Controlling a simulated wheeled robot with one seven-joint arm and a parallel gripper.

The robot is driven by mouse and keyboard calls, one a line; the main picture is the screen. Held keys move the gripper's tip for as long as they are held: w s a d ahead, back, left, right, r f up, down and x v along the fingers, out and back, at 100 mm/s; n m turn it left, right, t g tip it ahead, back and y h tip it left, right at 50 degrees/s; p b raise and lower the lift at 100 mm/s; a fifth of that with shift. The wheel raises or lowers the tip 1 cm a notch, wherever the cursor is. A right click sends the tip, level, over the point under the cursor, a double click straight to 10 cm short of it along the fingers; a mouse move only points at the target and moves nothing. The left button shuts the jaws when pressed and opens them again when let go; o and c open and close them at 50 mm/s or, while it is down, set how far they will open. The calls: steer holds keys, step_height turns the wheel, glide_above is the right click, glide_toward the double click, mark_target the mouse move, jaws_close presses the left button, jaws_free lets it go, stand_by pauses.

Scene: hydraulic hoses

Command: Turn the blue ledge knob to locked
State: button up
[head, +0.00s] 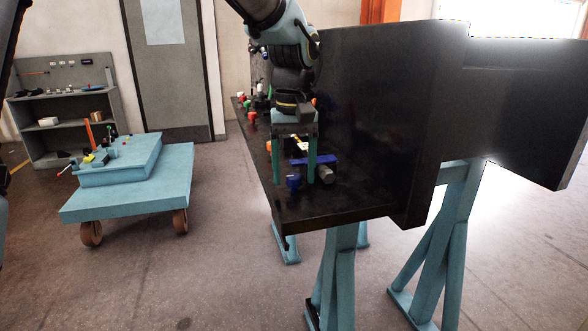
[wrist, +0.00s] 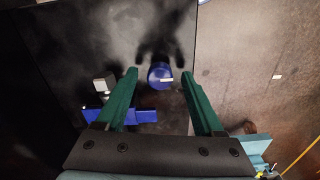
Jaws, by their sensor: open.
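The blue ledge knob (wrist: 160,75) is a round blue knob with a pale mark on its face, standing on the black ledge. In the head view the blue knob (head: 293,181) sits near the ledge's front end, below my gripper. My gripper (head: 296,180) points down over the ledge with its two green fingers apart. In the wrist view my gripper (wrist: 159,72) is open, with the knob showing between the fingertips. I cannot tell whether either finger touches it.
A blue bar-shaped handle (head: 316,160) and a grey cylinder (head: 324,175) are close beside the knob. Several coloured fittings line the black ledge (head: 345,205) farther back. A tall black panel (head: 385,120) rises to the right. A blue cart (head: 130,190) stands left across open floor.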

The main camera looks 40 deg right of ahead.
jaws_close()
stand_by(0.5)
